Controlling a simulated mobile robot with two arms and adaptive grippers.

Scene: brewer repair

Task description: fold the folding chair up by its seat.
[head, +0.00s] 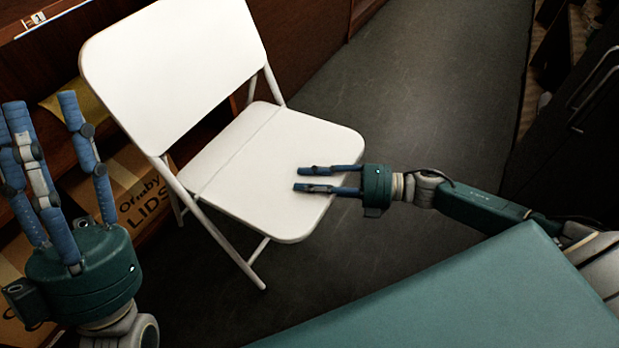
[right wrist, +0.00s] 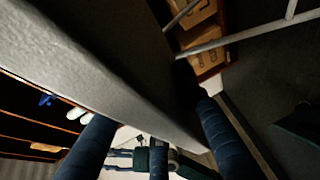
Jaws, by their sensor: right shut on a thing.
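The white folding chair (head: 180,75) stands unfolded on the dark floor, its backrest at the upper left. Its seat (head: 255,150) is down and roughly level, with the front edge toward the right. My right gripper (head: 302,178) is at that front edge, shut on the seat, with two blue fingers lying over the top. The underside of the grip is hidden in the head view. In the right wrist view the seat (right wrist: 90,60) fills the upper left as a pale slab close to the blue fingers. My left gripper (head: 42,105) is empty, its fingers apart and pointing up, left of the chair.
Cardboard boxes (head: 135,190) marked "LIDS" sit on a wooden shelf behind the chair. A teal surface (head: 470,300) fills the lower right, below my right arm. Dark cabinets (head: 580,120) stand at the far right. The floor (head: 430,80) right of the chair is clear.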

